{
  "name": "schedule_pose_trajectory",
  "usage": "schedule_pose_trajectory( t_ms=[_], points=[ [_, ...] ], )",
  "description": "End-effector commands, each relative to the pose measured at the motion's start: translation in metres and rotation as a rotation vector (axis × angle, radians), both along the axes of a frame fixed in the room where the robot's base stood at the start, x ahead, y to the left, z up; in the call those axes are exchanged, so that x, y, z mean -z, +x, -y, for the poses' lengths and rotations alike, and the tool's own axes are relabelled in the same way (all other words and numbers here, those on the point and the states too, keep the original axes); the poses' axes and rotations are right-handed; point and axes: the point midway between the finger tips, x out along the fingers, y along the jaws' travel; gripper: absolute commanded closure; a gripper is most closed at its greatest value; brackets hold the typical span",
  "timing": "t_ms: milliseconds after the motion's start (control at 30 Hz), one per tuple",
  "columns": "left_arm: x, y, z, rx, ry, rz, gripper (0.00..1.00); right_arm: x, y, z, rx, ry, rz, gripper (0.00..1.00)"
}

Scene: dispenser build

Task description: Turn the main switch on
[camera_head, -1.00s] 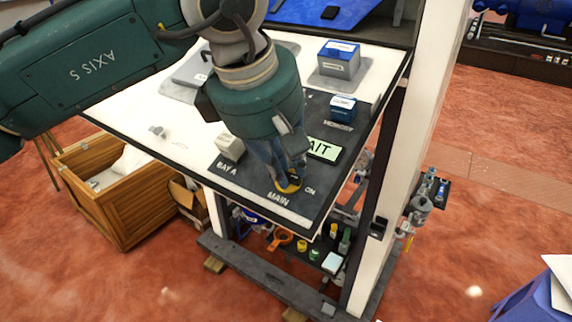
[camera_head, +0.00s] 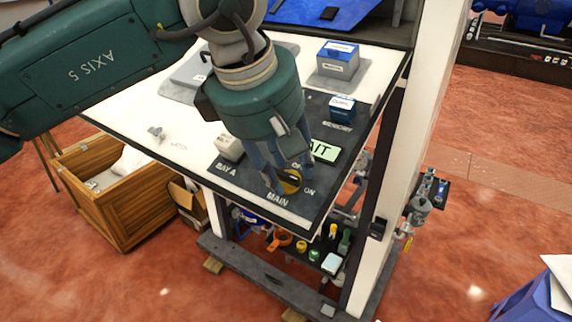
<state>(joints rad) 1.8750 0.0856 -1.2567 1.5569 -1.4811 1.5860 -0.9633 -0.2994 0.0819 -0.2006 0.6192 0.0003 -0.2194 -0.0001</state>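The main switch (camera_head: 291,181) is a round yellow base with a dark knob, near the front corner of the dark panel, above the printed word MAIN. The word ON is printed to its right; another label behind it is mostly hidden by my fingers. My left gripper (camera_head: 288,184) points down over the switch with its blue-grey fingers spread, one at the left of the knob and others behind and right. The fingers look apart from the knob, though contact is hard to judge. I cannot tell the knob's setting for sure. My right gripper is not in view.
A pale block (camera_head: 229,148) stands by BAY A. A blue block (camera_head: 342,109) and a blue-topped grey box (camera_head: 338,60) stand farther back. A white post (camera_head: 399,150) rises at the right.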

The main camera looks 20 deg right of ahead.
Motion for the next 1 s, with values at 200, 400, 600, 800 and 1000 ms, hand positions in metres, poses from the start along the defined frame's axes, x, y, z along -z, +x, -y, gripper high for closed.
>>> schedule_pose_trajectory(
  t_ms=[200,400,600,800,1000],
  points=[
    [-0.024,-0.005,-0.007,-0.001,-0.003,0.003,0.65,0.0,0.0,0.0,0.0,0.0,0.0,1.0],
    [-0.064,-0.015,-0.02,-0.002,-0.002,0.004,0.65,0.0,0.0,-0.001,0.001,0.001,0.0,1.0],
    [-0.097,-0.023,-0.031,-0.002,-0.002,0.004,0.65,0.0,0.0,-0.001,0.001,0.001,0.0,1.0],
    [-0.11,-0.027,-0.036,0.0,-0.002,0.001,0.65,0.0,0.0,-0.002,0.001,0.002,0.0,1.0],
    [-0.111,-0.027,-0.036,0.001,-0.001,0.001,0.65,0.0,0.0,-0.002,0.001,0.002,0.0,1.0]
  ],
)
